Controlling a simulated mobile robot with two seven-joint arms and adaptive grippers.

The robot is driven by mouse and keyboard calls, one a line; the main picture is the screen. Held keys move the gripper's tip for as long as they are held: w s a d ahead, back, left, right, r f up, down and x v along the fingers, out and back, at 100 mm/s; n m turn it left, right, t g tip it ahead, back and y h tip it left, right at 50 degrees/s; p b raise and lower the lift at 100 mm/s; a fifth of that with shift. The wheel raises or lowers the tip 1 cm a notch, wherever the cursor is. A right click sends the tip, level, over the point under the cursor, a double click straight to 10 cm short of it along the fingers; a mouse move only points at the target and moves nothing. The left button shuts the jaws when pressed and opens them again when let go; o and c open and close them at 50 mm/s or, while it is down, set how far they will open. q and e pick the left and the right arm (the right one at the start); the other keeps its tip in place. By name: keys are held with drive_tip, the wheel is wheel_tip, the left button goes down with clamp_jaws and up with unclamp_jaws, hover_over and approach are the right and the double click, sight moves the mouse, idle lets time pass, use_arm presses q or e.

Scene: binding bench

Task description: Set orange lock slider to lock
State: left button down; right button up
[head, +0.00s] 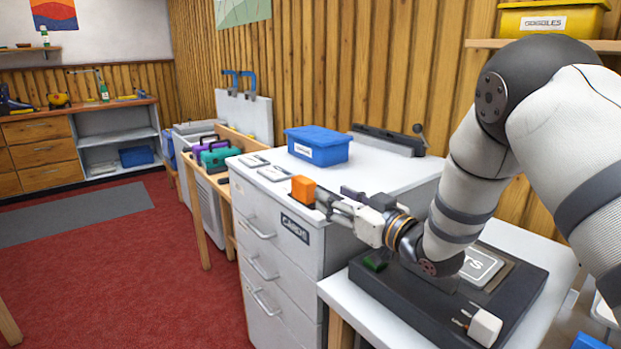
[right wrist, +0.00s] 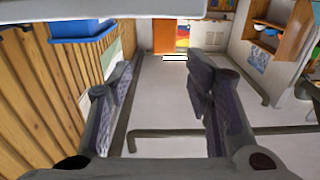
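The orange lock slider (head: 303,189) shows as an orange block at the front edge of the white cabinet top (head: 375,180) in the head view. My right gripper (head: 338,201) is just to the right of the block, low over the cabinet top, pointing left. Its fingers are apart in the right wrist view (right wrist: 160,85), with nothing held between them. I cannot tell whether it touches the slider. An orange patch shows beyond the fingertips in the right wrist view; I cannot tell whether it is the slider. My left gripper is out of view.
A blue bin (head: 318,146) stands on the cabinet behind the slider. Flat label plates (head: 273,173) lie left of it. A dark bar with a lever (head: 390,139) is at the back. A dark machine base (head: 425,300) sits under my right arm.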

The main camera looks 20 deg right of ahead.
sight(304, 184)
drive_tip(key=x, duration=0.3)
drive_tip(key=b+x, duration=0.1)
drive_tip(key=x, duration=0.3)
drive_tip(key=f+x, duration=0.1)
drive_tip(key=x, duration=0.2)
drive_tip(key=shift+a+f+b, duration=0.1)
drive_tip(key=shift+a+b, duration=0.25)
drive_tip(key=shift+a, duration=0.05)
drive_tip(key=shift+w, duration=0.25)
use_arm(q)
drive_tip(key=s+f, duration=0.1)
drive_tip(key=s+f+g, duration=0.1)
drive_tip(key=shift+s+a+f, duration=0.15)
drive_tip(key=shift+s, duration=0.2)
use_arm(e)
drive_tip(key=shift+r, duration=0.25)
drive_tip(key=shift+c, duration=0.6)
clamp_jaws()
